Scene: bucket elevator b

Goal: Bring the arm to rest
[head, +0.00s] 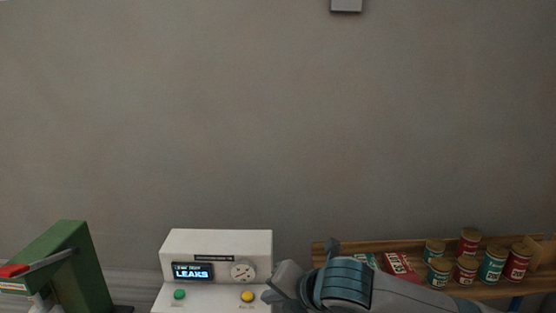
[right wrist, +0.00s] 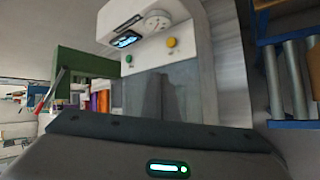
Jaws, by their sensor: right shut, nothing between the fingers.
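My right arm reaches in from the lower right in the head view, and its gripper (head: 278,288) is beside the right edge of a white machine. The gripper is shut with nothing in it. Its fingertips are partly hidden by the hand and hard to make out. The white machine (head: 217,243) has a small lit screen that reads "LEAKS", a round dial, a green button (head: 179,294) and a yellow button (head: 247,296). The same machine shows tilted in the right wrist view (right wrist: 188,22), above my wrist housing. I cannot tell if hand and machine touch. My left gripper is not in view.
A wooden tray (head: 320,246) with several red and green cans stands at the right, partly behind my forearm. A green machine (head: 85,262) with a red-ended lever is at the left. Metal rollers in a blue frame (right wrist: 292,80) show at the right wrist view's right.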

